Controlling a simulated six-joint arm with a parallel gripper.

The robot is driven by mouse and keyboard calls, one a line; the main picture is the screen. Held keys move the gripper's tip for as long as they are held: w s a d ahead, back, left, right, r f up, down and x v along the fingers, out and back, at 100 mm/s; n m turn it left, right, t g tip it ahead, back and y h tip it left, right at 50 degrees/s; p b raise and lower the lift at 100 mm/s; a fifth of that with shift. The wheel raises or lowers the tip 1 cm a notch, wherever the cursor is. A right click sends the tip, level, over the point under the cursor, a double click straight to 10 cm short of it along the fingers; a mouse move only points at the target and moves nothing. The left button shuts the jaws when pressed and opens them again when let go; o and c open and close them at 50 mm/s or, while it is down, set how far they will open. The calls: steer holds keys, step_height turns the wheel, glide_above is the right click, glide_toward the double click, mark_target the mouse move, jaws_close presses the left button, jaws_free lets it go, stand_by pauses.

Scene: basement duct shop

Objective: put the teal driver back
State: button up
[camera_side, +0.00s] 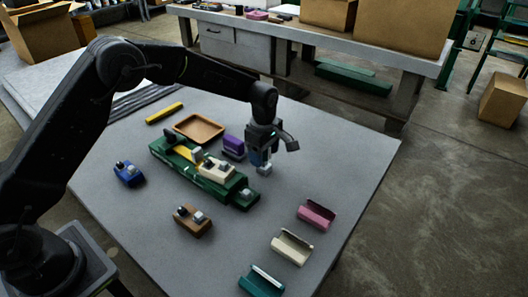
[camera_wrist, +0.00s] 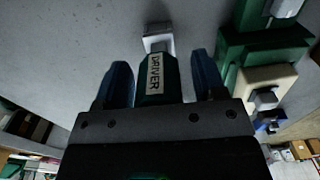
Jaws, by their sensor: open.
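The teal driver (camera_wrist: 157,85), with a DRIVER label and a pale grey end, sits between the two blue fingers of my gripper (camera_wrist: 162,85) in the wrist view. Gaps show on both sides of it, so the fingers are open and not touching it. In the side view my gripper (camera_side: 263,154) is low over the table, right of the green stand; the pale end (camera_side: 264,169) shows below the fingers, and the rest of the driver is mostly hidden. A teal open cradle (camera_side: 262,282) lies at the table's front edge.
Cream (camera_side: 292,247) and pink (camera_side: 316,214) cradles lie nearby. The green stand (camera_side: 243,199) carries a cream tool (camera_side: 216,168). Purple (camera_side: 234,146), brown (camera_side: 193,221) and blue (camera_side: 129,173) tools and a brown tray (camera_side: 198,129) surround it. The table's right side is clear.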

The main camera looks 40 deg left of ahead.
step_height(320, 180, up, 12)
steer(key=shift+r, duration=0.1)
steer(key=shift+s+r, duration=0.1)
steer(key=shift+r, duration=0.15)
steer(key=s+a+r+m+t, duration=0.35)
steer(key=s+r+m, duration=0.45)
steer(key=s+r, duration=0.45)
steer(key=s+a+f+m+t, duration=0.1)
steer(key=s+m, duration=0.4)
steer(key=s, duration=0.5)
steer(key=s+a+f+m+t, duration=0.1)
steer(key=s+f+m, duration=0.2)
steer(key=s, duration=0.7)
steer(key=shift+a+f+m, duration=0.2)
steer(key=shift+a+m, duration=0.1)
steer(key=shift+m, duration=0.7)
steer(key=shift+o, duration=0.3)
